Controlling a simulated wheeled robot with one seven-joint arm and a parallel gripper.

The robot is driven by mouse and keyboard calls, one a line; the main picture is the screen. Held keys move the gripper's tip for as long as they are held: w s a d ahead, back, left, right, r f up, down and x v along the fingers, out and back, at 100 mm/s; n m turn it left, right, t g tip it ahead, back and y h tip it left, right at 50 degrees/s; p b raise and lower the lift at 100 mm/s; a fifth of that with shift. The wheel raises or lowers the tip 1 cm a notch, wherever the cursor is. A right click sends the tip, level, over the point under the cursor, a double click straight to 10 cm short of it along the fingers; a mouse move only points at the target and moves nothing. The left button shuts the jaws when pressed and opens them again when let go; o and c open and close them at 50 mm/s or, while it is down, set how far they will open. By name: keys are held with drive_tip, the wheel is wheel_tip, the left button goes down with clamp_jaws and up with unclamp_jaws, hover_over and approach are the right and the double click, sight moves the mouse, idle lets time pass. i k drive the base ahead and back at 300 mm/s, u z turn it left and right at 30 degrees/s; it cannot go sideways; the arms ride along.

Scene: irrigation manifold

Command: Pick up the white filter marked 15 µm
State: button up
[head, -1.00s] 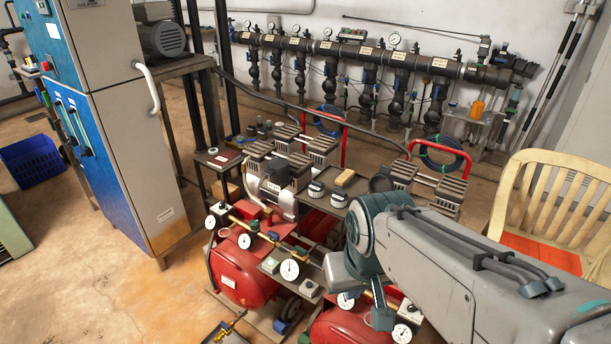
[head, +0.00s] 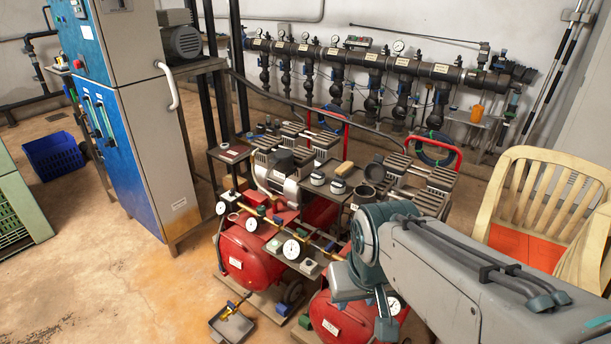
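Small round white-and-dark pieces sit on the cart's upper shelf, one on the left (head: 318,178) and one on the right (head: 338,186). Either could be a filter, but no 15 µm mark can be read at this size. My arm reaches in from the lower right. Its teal end, which may be my gripper (head: 386,322), points down in front of the right red tank, below and right of the white pieces and apart from them in the picture. Its fingers cannot be made out, so I cannot tell whether it is open or holds anything.
Red tanks (head: 250,258) with gauges and brass pipes fill the cart's lower front. A grey tray (head: 232,325) lies on the floor before it. A blue-grey cabinet (head: 150,130) stands left, a wooden chair (head: 520,190) right. The floor at front left is clear.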

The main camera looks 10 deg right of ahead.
sight(318, 178)
drive_tip(key=u, duration=1.95)
drive_tip(key=i, duration=2.35)
drive_tip(key=z, duration=2.95)
drive_tip(key=i, duration=0.1)
drive_tip(key=z, duration=0.15)
